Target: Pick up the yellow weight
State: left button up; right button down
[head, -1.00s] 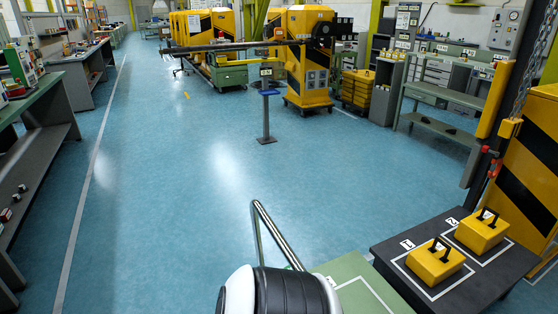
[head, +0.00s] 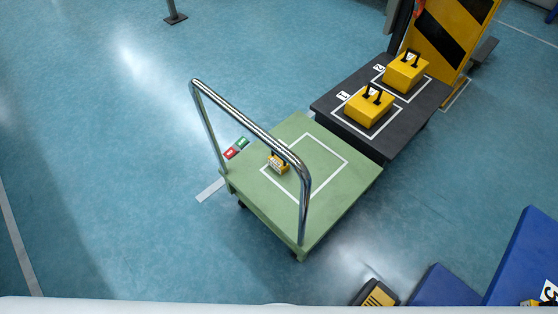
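Two yellow weights with black handles sit on a dark platform (head: 330,104) at the upper right in the head view. The nearer weight (head: 366,112) is by label 1, and the farther weight (head: 402,78) is by label 2. Each sits within a white outline. A smaller yellow block (head: 277,168) with a dark top part sits on the green cart (head: 335,200), inside its white outline; whether it is a weight is hard to tell. Neither of my grippers shows.
The cart's bent metal handle (head: 253,127) rises on its left side. A yellow-black striped post (head: 455,35) stands behind the dark platform. Blue surfaces (head: 525,260) and a black-and-yellow object (head: 377,294) are at the lower right. The floor at left is clear.

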aim_at(281, 166)
jog(key=i+j+z, duration=0.15)
jog(key=z, duration=0.35)
jog(key=j+z, duration=0.3)
jog(key=z, duration=0.15)
jog(key=i+j+z, duration=0.1)
jog(key=j+z, duration=0.2)
jog(key=z, duration=0.2)
jog(key=j+z, duration=0.15)
jog(key=j, duration=0.5)
jog(key=j+z, duration=0.15)
jog(key=j, duration=0.55)
jog(key=k+j+z, duration=0.1)
jog(key=j, duration=0.55)
jog(key=k+j+z, duration=0.15)
jog(key=j, duration=0.5)
